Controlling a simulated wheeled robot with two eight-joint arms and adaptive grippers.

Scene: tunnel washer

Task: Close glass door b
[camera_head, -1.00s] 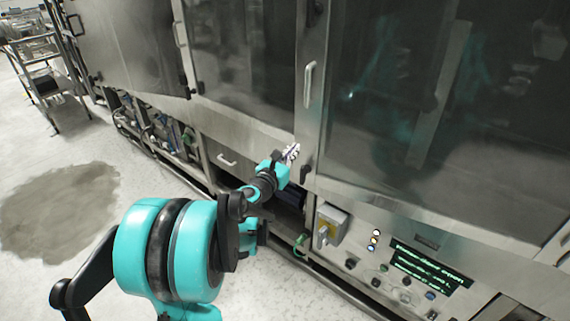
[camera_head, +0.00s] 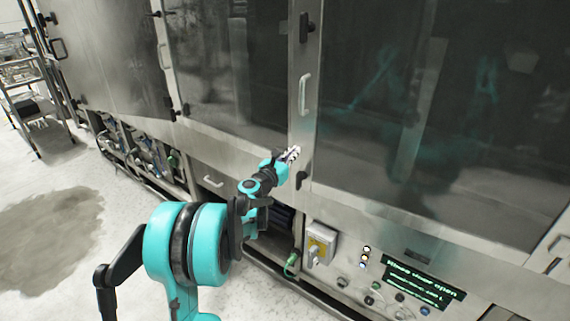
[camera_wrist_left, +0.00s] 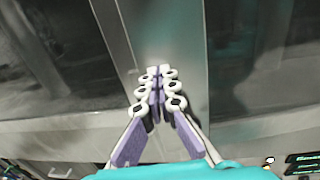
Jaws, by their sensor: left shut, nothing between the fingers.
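The washer's front has a large right glass door (camera_head: 420,110) that shows my teal reflection, and a middle glass door (camera_head: 235,70) with a dark pane. No lettering tells me which one is door b. A pale vertical handle (camera_head: 304,95) is on the steel strip between them. My left gripper (camera_head: 294,152) is shut and empty in front of this strip, below the handle. In the left wrist view its fingertips (camera_wrist_left: 156,72) meet before the steel post, with dark glass on both sides; I cannot tell whether they touch it. My right gripper is not in view.
A steel door panel (camera_head: 105,60) stands at the far left. A control panel (camera_head: 415,283) with green text, apparently about a door being open, and a grey switch box (camera_head: 319,243) sit below the right door. Open floor (camera_head: 50,235) lies at left.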

